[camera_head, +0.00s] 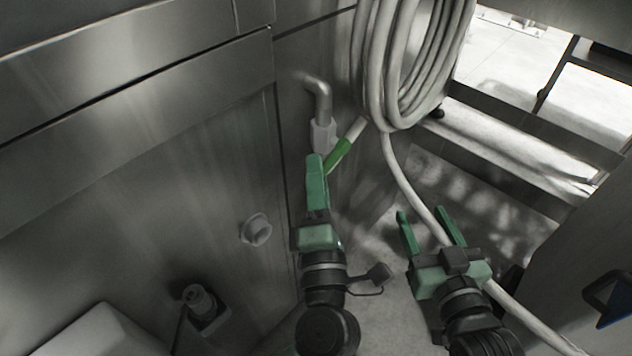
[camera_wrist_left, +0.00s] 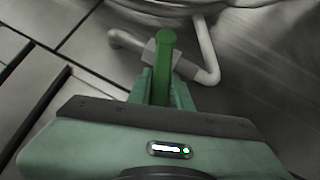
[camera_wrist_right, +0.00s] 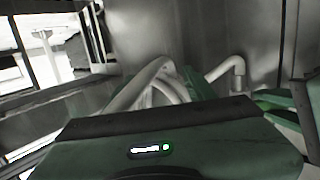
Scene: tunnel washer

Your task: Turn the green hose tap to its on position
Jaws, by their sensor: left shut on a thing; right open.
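The green hose tap handle (camera_head: 339,154) sits at the grey valve body (camera_head: 323,136), below a bent grey pipe (camera_head: 318,92) on the steel wall. In the head view the handle slants up to the right from my left gripper (camera_head: 316,168). My left gripper is shut on the handle. In the left wrist view the handle (camera_wrist_left: 165,55) stands up from between the fingers (camera_wrist_left: 160,92), its rounded end past the tips. My right gripper (camera_head: 426,224) is open and empty, apart to the right of the tap and close to the hanging hose.
A coiled white hose (camera_head: 381,70) hangs above and right of the tap. Its free length runs down past my right gripper to the lower right. A round knob (camera_head: 256,229) sticks out of the steel panel on the left. Frame bars stand at the right.

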